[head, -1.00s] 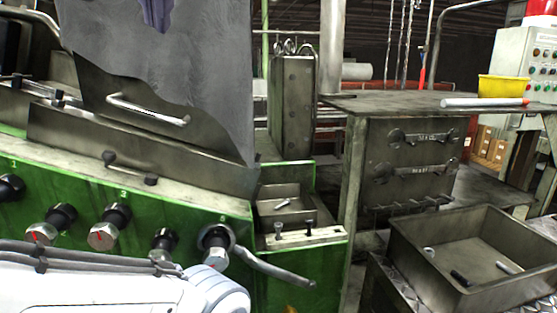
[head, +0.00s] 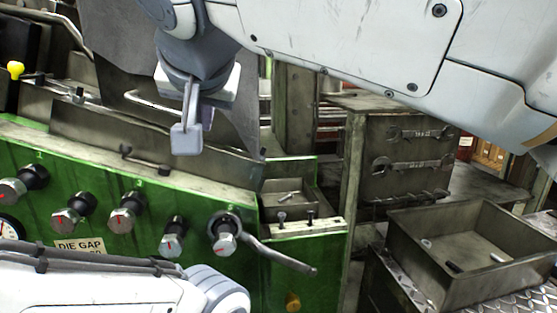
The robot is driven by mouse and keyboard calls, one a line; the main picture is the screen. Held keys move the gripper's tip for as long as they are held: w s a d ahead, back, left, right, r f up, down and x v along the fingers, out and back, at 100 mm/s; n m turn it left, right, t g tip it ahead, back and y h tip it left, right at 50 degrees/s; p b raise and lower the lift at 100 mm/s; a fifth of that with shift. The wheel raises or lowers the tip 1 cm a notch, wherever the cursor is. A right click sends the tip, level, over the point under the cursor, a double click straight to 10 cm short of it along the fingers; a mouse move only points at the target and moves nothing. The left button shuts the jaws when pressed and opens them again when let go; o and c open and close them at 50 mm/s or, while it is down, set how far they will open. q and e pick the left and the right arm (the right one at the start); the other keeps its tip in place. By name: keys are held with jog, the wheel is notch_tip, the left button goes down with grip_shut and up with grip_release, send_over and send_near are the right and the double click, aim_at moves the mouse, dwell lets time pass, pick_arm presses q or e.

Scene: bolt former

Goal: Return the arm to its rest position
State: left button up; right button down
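My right arm (head: 350,40) comes in from the upper right and spans the top of the head view. Its gripper (head: 187,138) hangs in front of the machine's grey guard, above the green panel. It is seen edge-on, so its opening does not show, and I see nothing held in it. My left arm (head: 90,292) lies across the lower left corner, in front of the green panel. Its rounded grey joint (head: 218,290) shows near the bottom edge, but its gripper is out of the frame.
The green machine panel (head: 100,170) carries several knobs and a lever (head: 285,258) jutting right. A small tray (head: 288,196) sits beside it. A metal bin (head: 448,290) with a few small parts stands lower right. A steel cabinet (head: 405,150) with wrenches stands behind.

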jog(key=w+d+f+g+h, duration=0.1)
jog(key=w+d+f, duration=0.1)
jog(key=d+f, duration=0.35)
jog(key=w+d+f+n+g+h, duration=0.1)
jog(key=w+d+f, duration=0.1)
jog(key=f, duration=0.6)
jog(key=w+d+f+g, duration=0.1)
jog(key=w+d+f, duration=0.15)
jog(key=f, duration=0.35)
jog(key=s+d+f+g, duration=0.2)
jog(key=s+d+f, duration=0.2)
jog(key=d+f, duration=0.3)
jog(key=s+d+f+m+g+h, duration=0.1)
jog(key=s+d+f, duration=0.3)
jog(key=d+f, duration=0.3)
jog(key=s+d+f+g, duration=0.2)
jog(key=s+d+f, duration=0.25)
jog(key=f, duration=0.45)
jog(key=s+a+r+n+g+b, duration=0.1)
jog(key=s+a+r+n+g, duration=0.1)
jog(key=s+a+r+n, duration=0.2)
jog(key=s+a+n, duration=0.3)
jog(key=s+a, duration=0.5)
jog(key=s, duration=0.1)
jog(key=shift+a+r+g+y, duration=0.3)
jog(key=shift+a+y, duration=0.1)
jog(key=shift+s, duration=0.1)
